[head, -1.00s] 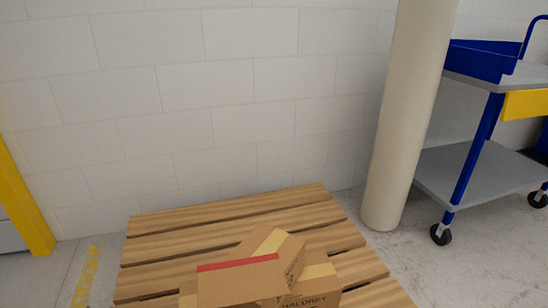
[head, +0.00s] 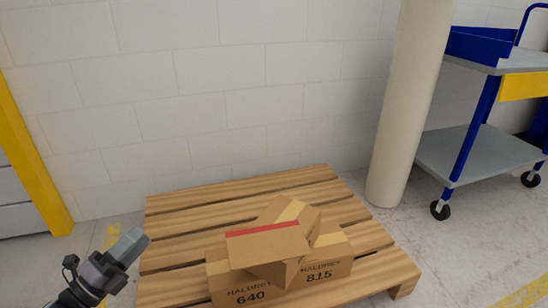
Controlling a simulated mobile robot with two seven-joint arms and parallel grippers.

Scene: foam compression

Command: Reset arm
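My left gripper (head: 131,246) is at the lower left of the head view, left of the wooden pallet (head: 180,214). Its fingers look close together, but the angle does not show whether they are open or shut. I see nothing held in it. My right gripper is not in view. Cardboard boxes rest on the pallet: one marked 640 (head: 245,291), one marked 815 (head: 325,271), and a tilted box with a red stripe (head: 265,243) lying across them.
A beige column (head: 405,110) stands right of the pallet. A blue and grey cart (head: 480,150) on wheels is beyond it. A yellow post (head: 35,170) is at the left. A white block wall closes the back.

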